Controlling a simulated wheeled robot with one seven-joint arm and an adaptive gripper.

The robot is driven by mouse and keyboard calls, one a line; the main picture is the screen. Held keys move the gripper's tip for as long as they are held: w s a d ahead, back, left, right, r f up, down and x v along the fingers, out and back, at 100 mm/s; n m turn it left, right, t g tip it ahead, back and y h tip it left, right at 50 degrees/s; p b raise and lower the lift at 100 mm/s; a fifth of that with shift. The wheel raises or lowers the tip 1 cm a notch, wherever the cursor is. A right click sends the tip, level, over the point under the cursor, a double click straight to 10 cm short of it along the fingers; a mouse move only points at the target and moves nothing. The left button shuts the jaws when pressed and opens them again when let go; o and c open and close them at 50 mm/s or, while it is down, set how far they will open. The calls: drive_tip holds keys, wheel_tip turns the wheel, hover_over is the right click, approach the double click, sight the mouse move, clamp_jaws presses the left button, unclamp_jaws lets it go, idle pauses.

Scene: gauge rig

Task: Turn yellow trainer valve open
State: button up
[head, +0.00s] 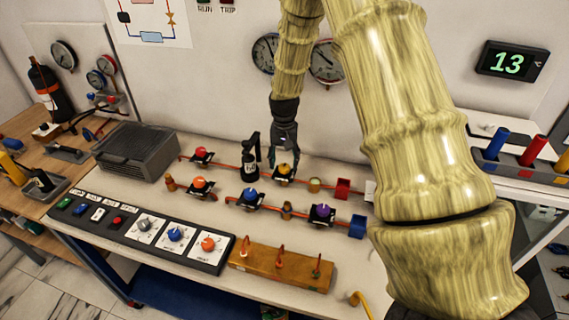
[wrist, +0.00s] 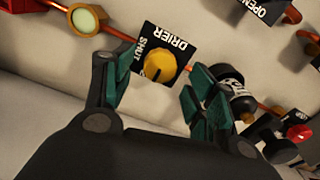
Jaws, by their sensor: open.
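The yellow valve knob (wrist: 160,66) sits on a black plate (wrist: 178,44) lettered "DRIER" and "SHUT" on a copper pipe line. In the head view the yellow valve (head: 284,170) is at the back of the bench, right below my gripper (head: 284,155). In the wrist view my gripper (wrist: 158,88) is open, with one teal-padded finger on each side of the knob. The fingers look apart from the knob. I cannot tell their exact height above it.
A black cylinder (wrist: 232,92) stands close beside the right finger in the wrist view. A round sight glass (wrist: 88,18) is on the left. Other valves, red (head: 201,154), orange (head: 200,183), blue (head: 250,197) and purple (head: 322,212), share the bench. A control panel (head: 150,232) lies in front.

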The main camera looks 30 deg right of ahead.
sight(284, 166)
wheel_tip(284, 166, up, 10)
idle(0.4)
idle(0.4)
